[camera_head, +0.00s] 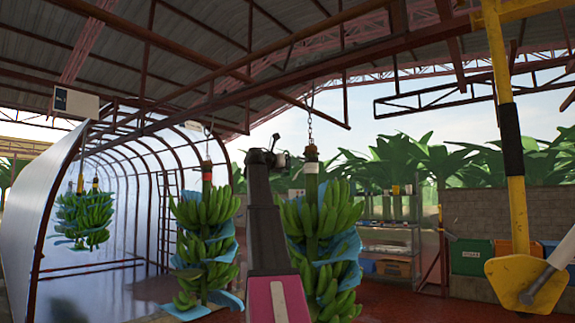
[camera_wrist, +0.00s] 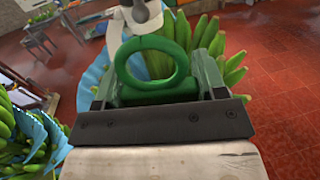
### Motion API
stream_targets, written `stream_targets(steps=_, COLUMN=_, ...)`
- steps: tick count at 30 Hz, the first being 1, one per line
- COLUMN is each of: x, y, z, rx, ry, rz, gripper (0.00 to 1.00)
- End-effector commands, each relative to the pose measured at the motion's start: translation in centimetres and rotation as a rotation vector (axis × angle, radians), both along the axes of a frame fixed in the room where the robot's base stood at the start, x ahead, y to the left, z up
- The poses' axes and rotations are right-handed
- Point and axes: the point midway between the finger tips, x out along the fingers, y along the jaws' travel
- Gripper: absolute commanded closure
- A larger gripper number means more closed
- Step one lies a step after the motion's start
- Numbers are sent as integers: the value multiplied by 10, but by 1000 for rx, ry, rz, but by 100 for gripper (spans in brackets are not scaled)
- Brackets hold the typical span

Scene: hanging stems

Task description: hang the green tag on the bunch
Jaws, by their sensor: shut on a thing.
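The green tag (camera_wrist: 152,42) shows in the wrist view as a thick ring with an open hole. My gripper (camera_wrist: 155,88) is shut on its lower part, and the ring stands out past the jaws. Just behind the ring are the green fruit of a bunch (camera_wrist: 235,62) and a pale upright piece at its top. I cannot tell whether the ring touches it. In the head view my gripper (camera_head: 267,158) is raised left of the stem of the right banana bunch (camera_head: 325,225). The tag cannot be made out there.
Another bunch (camera_head: 205,215) hangs to the left, with blue sheets between its hands. More bunches (camera_head: 85,215) hang by the curved tunnel. A yellow post (camera_head: 514,165) stands at right. Shelves (camera_head: 388,235) and bins stand behind. Red floor (camera_wrist: 285,110) is open to the right.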

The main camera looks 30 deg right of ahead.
Motion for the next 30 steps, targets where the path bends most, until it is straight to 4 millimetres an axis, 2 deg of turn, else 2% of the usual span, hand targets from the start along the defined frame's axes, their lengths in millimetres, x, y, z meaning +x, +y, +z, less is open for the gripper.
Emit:
stream_targets(steps=24, x=20, y=-46, z=0, rx=0, ry=0, rz=-1, gripper=70)
stream_targets(steps=30, x=20, y=-48, z=0, rx=0, ry=0, rz=0, gripper=70)
